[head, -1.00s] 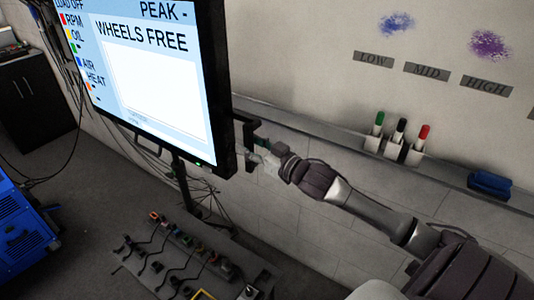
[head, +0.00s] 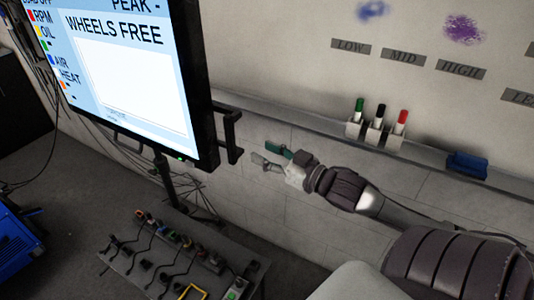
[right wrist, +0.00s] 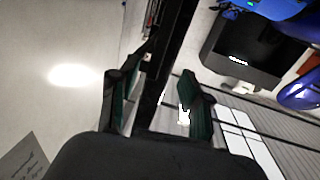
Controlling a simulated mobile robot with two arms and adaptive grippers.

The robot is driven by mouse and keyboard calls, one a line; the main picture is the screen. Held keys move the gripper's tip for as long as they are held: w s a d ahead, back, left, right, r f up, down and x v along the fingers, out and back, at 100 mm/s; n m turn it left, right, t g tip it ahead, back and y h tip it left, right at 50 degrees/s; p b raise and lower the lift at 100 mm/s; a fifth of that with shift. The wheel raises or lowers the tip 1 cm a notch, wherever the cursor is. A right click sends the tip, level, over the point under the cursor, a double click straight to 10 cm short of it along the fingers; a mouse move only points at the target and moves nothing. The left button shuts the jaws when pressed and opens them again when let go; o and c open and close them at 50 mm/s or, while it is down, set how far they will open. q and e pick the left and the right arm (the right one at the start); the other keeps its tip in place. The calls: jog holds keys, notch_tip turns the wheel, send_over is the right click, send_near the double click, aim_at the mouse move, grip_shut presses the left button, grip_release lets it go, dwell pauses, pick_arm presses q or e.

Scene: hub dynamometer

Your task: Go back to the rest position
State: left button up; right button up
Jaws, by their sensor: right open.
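My right gripper (head: 267,156) is in the middle of the head view, open and empty, its green-padded fingers apart. It is just to the right of and below the black handle (head: 233,130) on the side of the monitor (head: 130,75), with a visible gap between them in the head view. In the right wrist view, both fingers of the gripper (right wrist: 157,90) show spread, with a dark upright edge seen beyond them; its distance cannot be told. My left gripper is not in view.
A wall ledge (head: 300,122) runs behind my right arm. It carries green, black and red markers (head: 378,117) in white holders and a blue eraser-like block (head: 467,164). A low panel (head: 175,262) with cables and connectors is below the monitor. A blue machine (head: 15,245) stands at left.

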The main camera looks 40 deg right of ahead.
dwell(0.4)
jog(key=s+d+f+m+g+h, duration=0.1)
jog(key=d+f+m+g+h, duration=0.2)
jog(key=f, duration=0.7)
jog(key=s+d+f+h, duration=0.1)
jog(key=d+f+h, duration=0.1)
jog(key=d+f, duration=0.65)
jog(key=s+a+f+g, duration=0.1)
jog(key=s+f, duration=0.2)
jog(key=f, duration=0.4)
jog(key=s+a+f+g+h+b, duration=0.1)
jog(key=s+f+g, duration=0.1)
jog(key=f, duration=0.4)
jog(key=s+a+f+g, duration=0.1)
jog(key=s+f, duration=0.2)
jog(key=f, duration=0.4)
jog(key=s+a+f+g, duration=0.3)
jog(key=s+f, duration=0.4)
jog(key=f, duration=0.3)
jog(key=s+a+f+n+g+y, duration=0.1)
jog(key=s+a+f+g, duration=0.2)
jog(key=s+a+f, duration=0.5)
jog(key=s+a+f+n+g+y+b, duration=0.1)
jog(key=s+a+f+n+g, duration=0.1)
jog(key=s+a+f, duration=0.7)
jog(key=s+a+g, duration=0.1)
jog(key=s+a, duration=0.1)
jog(key=s, duration=0.3)
jog(key=shift+s+a+f+g+b, duration=0.15)
jog(key=shift+s+a+g+b, duration=0.15)
